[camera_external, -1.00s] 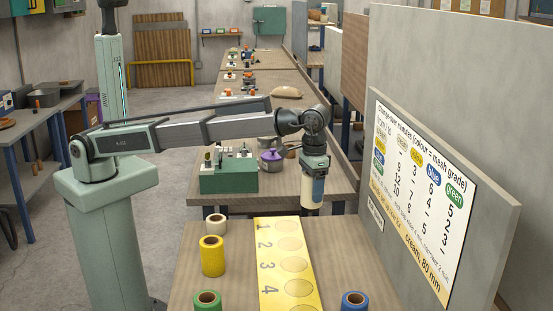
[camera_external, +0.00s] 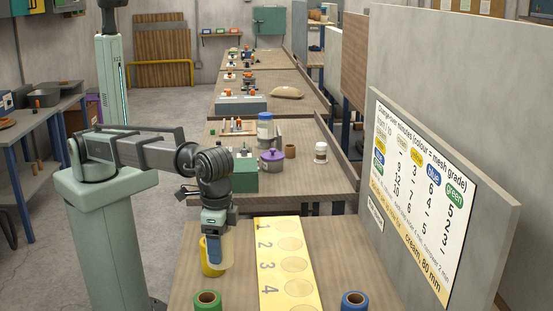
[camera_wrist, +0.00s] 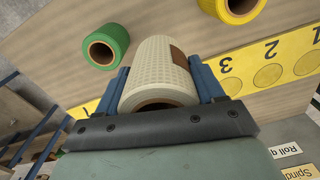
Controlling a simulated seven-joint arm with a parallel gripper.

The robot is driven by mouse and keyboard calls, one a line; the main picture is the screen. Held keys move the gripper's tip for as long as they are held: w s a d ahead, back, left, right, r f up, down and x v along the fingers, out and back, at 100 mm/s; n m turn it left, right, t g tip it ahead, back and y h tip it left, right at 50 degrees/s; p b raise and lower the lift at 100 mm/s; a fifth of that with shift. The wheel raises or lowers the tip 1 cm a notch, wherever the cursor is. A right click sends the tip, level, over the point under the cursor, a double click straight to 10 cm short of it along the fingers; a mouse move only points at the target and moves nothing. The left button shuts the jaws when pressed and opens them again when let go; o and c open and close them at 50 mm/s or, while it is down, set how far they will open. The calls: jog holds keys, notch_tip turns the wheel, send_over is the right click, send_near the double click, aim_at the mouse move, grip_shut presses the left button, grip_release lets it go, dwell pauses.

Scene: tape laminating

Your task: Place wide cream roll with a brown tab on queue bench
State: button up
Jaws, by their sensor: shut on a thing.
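My gripper (camera_external: 216,238) is shut on a wide cream roll, which shows as a pale edge beside the fingers in the external view (camera_external: 229,249). In the wrist view the cream roll (camera_wrist: 158,72) lies between the blue fingers of my gripper (camera_wrist: 165,92), its mesh surface and brown tab (camera_wrist: 179,57) visible.
A yellow strip with numbered circles (camera_external: 267,297) runs along the bench. A green roll (camera_external: 207,301) and a blue roll (camera_external: 354,301) stand at the front. Bare wood lies right of the strip, beside a grey panel with a chart (camera_external: 420,200).

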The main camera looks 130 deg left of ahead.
jog(key=s, duration=0.1)
jog(key=s+m, duration=0.1)
jog(key=s+d, duration=0.1)
jog(key=shift+d+f, duration=0.1)
jog(key=shift+f, duration=0.3)
jog(key=shift+s+f+m, duration=0.1)
jog(key=shift+f+m, duration=0.75)
jog(key=shift+f, duration=1.7)
jog(key=shift+f+m, duration=0.85)
jog(key=shift+f, duration=1.7)
jog(key=shift+f, duration=0.15)
jog(key=o, duration=1.1)
notch_tip(320, 180, up, 12)
jog(key=shift+r, duration=0.2)
